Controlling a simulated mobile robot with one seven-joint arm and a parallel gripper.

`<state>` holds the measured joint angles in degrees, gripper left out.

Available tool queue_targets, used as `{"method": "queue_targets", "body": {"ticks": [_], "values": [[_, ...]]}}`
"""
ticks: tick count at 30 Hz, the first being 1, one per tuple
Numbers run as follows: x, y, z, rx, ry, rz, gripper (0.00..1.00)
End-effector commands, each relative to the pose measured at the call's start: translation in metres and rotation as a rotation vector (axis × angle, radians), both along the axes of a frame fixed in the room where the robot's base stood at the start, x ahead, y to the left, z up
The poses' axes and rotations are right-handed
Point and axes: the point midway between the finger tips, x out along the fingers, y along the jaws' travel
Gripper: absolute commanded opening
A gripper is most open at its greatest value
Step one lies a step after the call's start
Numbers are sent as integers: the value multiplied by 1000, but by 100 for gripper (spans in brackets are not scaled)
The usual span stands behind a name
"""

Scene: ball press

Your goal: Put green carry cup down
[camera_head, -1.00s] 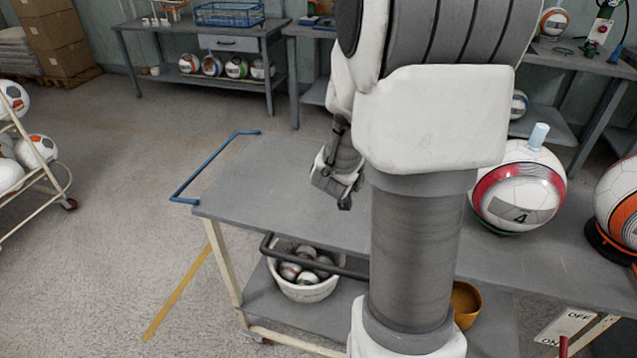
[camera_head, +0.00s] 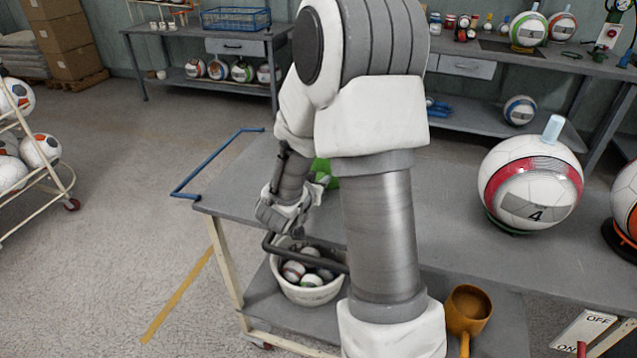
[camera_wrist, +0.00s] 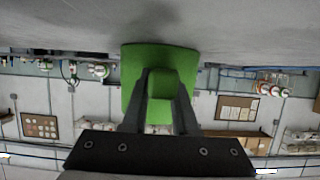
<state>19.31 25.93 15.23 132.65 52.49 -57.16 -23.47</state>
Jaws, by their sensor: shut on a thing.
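The green carry cup (camera_wrist: 160,54) is between the two fingers of my gripper (camera_wrist: 162,84) in the wrist view. My gripper is shut on its handle-like green block. The wrist view is upside down, and the cup's base is at or very near the grey cart top, with a shadow there. I cannot tell whether it touches. In the head view the green cup (camera_head: 323,170) shows only in part beside my arm, over the cart top (camera_head: 240,190). My fingers are mostly hidden there.
A white ball marked 4 (camera_head: 530,185) stands on the cart to the right, another ball at the right edge. Below are a white bucket of small balls (camera_head: 306,288) and an orange scoop (camera_head: 467,310). A blue handle (camera_head: 205,165) juts from the left end. The cart top's left part is clear.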

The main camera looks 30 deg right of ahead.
Motion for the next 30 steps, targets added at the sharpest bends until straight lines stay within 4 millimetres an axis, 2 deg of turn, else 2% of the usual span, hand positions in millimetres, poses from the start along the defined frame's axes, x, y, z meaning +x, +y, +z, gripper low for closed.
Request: {"method": "queue_targets", "body": {"ticks": [9,10,14,26,30], "values": [[0,0,-3,-1,-1,0,0],[0,0,-2,0,-1,0,32],[0,0,-1,0,-1,0,56],[0,0,5,0,-1,0,57],[-13,17,14,-2,-1,4,57]]}}
